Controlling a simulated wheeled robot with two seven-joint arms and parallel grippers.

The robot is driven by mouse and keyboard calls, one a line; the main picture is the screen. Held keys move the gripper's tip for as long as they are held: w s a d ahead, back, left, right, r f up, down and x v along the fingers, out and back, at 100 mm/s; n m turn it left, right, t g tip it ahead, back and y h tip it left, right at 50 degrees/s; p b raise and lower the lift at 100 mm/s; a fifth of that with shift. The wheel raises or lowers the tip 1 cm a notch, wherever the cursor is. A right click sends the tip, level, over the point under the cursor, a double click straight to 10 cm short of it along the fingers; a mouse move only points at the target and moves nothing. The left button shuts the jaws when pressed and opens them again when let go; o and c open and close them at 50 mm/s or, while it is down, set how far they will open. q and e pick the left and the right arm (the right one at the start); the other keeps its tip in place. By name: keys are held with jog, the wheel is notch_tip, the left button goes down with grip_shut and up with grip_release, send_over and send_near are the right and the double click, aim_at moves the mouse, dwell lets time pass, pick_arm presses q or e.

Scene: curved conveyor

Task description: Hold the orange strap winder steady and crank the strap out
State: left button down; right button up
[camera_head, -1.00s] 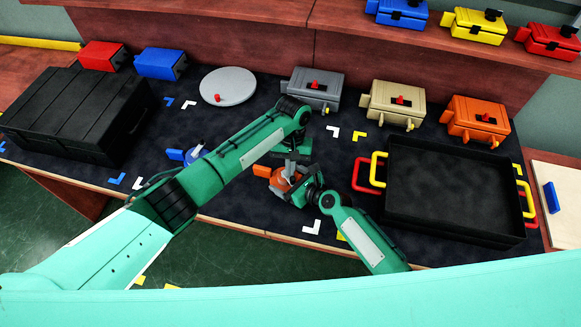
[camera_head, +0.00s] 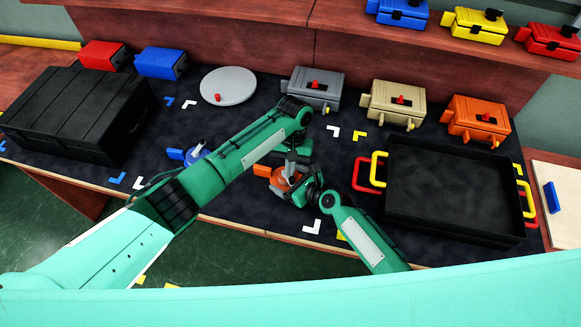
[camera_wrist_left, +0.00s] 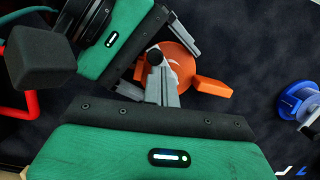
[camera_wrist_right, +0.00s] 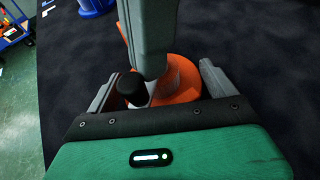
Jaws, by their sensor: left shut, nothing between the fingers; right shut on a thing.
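The orange strap winder (camera_head: 279,184) sits on the dark mat near the middle, partly hidden by both grippers. Its orange tab (camera_head: 262,171) points left in the head view. My right gripper (camera_wrist_right: 158,80) is shut on the winder, one finger on each side of its round orange body (camera_wrist_right: 181,78). My left gripper (camera_wrist_left: 158,75) comes down from above with its fingers together and empty, over the winder's top. A black crank knob (camera_wrist_left: 154,56) is right beside the left fingertips; I cannot tell whether they touch. The strap's end cannot be made out.
A blue winder (camera_head: 194,153) stands left of the orange one. A black tray (camera_head: 455,228) with red and yellow handles lies to the right, and a black case (camera_head: 62,112) at far left. Grey (camera_head: 316,89), beige (camera_head: 392,104) and orange (camera_head: 474,122) boxes line the back.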

pick_arm(q)
jog(key=shift+s+m, duration=0.15)
jog(key=shift+m, duration=0.25)
dwell(2.0)
